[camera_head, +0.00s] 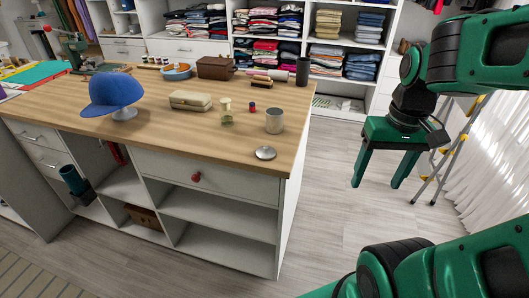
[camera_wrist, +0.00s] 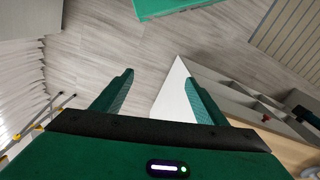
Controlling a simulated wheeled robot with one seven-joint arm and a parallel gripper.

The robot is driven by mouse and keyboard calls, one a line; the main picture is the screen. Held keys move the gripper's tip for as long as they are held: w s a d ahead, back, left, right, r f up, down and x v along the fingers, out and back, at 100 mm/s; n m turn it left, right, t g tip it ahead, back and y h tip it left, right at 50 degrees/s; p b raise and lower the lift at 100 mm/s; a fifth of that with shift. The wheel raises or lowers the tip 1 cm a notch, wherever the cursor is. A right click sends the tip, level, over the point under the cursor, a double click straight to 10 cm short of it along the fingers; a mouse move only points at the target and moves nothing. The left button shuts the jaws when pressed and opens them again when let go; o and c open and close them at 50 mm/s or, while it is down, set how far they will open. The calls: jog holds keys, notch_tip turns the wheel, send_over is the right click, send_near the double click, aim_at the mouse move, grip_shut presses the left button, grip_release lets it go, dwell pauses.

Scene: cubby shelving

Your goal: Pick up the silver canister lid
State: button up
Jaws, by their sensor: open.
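The silver lid (camera_head: 265,153) is a small round metal disc with a knob. It lies on the wooden tabletop near the front right corner. A silver canister (camera_head: 274,120) stands just behind it, upright. My gripper (camera_head: 372,186) is open and empty, pointing down over the floor to the right of the table, apart from the lid. In the wrist view my open gripper (camera_wrist: 158,88) shows its two green fingers with nothing between them except floor and part of the white cabinet. The lid does not show in the wrist view.
The wooden table (camera_head: 180,135) also carries a blue cap (camera_head: 112,92) on a stand, a beige case (camera_head: 190,100), a glass jar (camera_head: 227,118), a small red spool (camera_head: 252,107) and a dark cylinder (camera_head: 303,71). A yellow-grey ladder (camera_head: 445,150) stands right. The floor between is clear.

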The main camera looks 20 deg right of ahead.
jog(key=w+a+r+n+t+y, duration=0.1)
jog(key=w+a+n, duration=0.1)
jog(key=w+n, duration=0.35)
jog(key=w+a+r+n, duration=0.1)
jog(key=w+a+n, duration=0.15)
jog(key=w, duration=0.65)
jog(key=n+t+y, duration=0.1)
jog(key=n+y, duration=0.1)
jog(key=n, duration=0.4)
send_near(268, 147)
jog(key=f, duration=0.1)
jog(key=w+a+f+n, duration=0.1)
jog(key=shift+w+a+f+y, duration=0.1)
jog(key=shift+f+y, duration=0.2)
jog(key=shift+f, duration=0.05)
jog(key=x, duration=0.5)
jog(key=shift+s+d+f, duration=0.2)
jog(key=shift+s+d, duration=0.15)
jog(key=shift+w+a+f, duration=0.2)
jog(key=shift+f, duration=0.3)
jog(key=shift+c, duration=0.5)
jog(key=c, duration=0.9)
